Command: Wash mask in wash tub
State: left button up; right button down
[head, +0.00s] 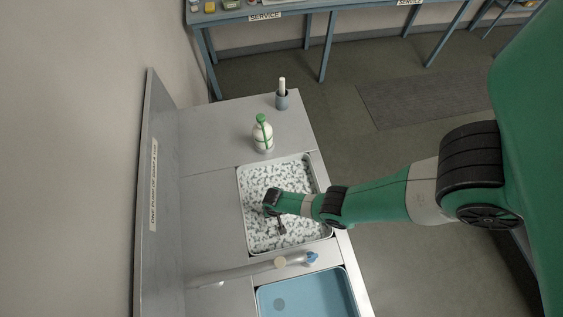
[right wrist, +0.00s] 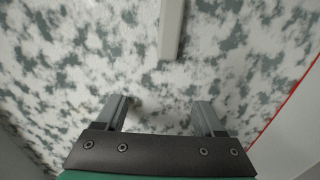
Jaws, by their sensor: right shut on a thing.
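The wash tub (head: 241,205) is a pale rectangular basin set in the grey counter, full of white and grey mottled suds. My right gripper (head: 282,230) reaches down into the middle of the tub, at the suds. In the right wrist view its two grey fingers (right wrist: 163,102) go down into the suds, spaced apart, gripping something. The suds hide what lies between the fingertips, and no mask outline can be made out in either view; the held thing appears to be the mask. My left gripper is not in view.
A blue basin (head: 347,286) lies nearer, past a tap (head: 250,270). A green-topped white bottle (head: 263,136) stands behind the tub, and a grey cup (head: 281,100) with a white stick farther back. A pale bar (right wrist: 171,28) crosses the wrist view; its identity is unclear.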

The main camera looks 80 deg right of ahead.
jog(key=s, duration=0.1)
jog(key=s+d+p, duration=0.1)
jog(key=s, duration=0.1)
jog(key=s+d+p, duration=0.1)
jog(key=s, duration=0.1)
jog(key=shift+s+d+r, duration=0.1)
jog(key=shift+s+d, duration=0.1)
jog(key=shift+d, duration=0.05)
jog(key=shift+s+d, duration=0.2)
jog(key=shift+s, duration=0.2)
jog(key=shift+w, duration=0.1)
